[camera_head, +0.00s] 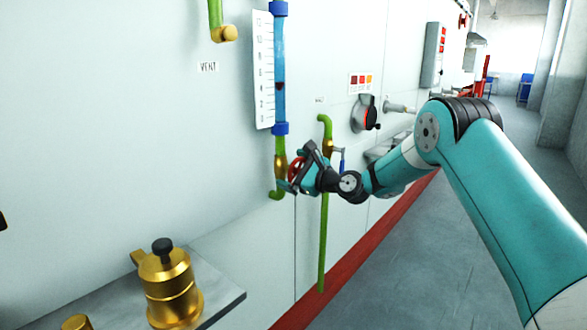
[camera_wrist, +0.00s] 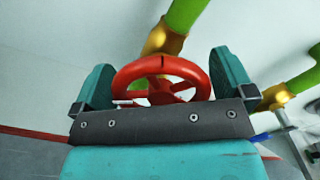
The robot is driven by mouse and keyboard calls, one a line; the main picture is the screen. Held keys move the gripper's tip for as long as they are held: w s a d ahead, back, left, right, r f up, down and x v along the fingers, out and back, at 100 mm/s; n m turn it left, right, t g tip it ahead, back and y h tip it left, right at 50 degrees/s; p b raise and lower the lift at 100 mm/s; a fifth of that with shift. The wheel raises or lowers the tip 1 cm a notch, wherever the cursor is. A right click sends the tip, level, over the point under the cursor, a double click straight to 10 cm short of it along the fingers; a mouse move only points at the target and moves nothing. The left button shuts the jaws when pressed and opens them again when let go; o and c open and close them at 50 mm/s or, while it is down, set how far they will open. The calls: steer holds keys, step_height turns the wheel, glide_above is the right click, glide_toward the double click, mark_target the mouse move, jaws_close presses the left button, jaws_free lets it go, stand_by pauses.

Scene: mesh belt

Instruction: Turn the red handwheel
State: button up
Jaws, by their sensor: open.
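The red handwheel (camera_wrist: 162,79) is a spoked wheel in the middle of the wrist view, in front of a brass valve body on a green pipe. In the head view the handwheel (camera_head: 296,170) shows only in part, at the brass valve (camera_head: 280,166) below the blue gauge tube. My gripper (camera_wrist: 162,80) is open, with one teal finger on each side of the wheel. The wheel's rim lies between the fingers; a gap shows on the left, and contact on the right cannot be told. My gripper (camera_head: 298,168) hides part of the wheel in the head view.
A second green pipe (camera_head: 323,240) with a brass valve and blue lever (camera_head: 342,160) stands just right of the wheel. A black and red rotary switch (camera_head: 366,114) is on the wall farther right. A metal shelf (camera_head: 222,290) with brass fittings is at lower left.

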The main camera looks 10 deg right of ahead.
steer(key=shift+w+a, duration=0.15)
steer(key=shift+w, duration=0.05)
steer(key=c, duration=0.7)
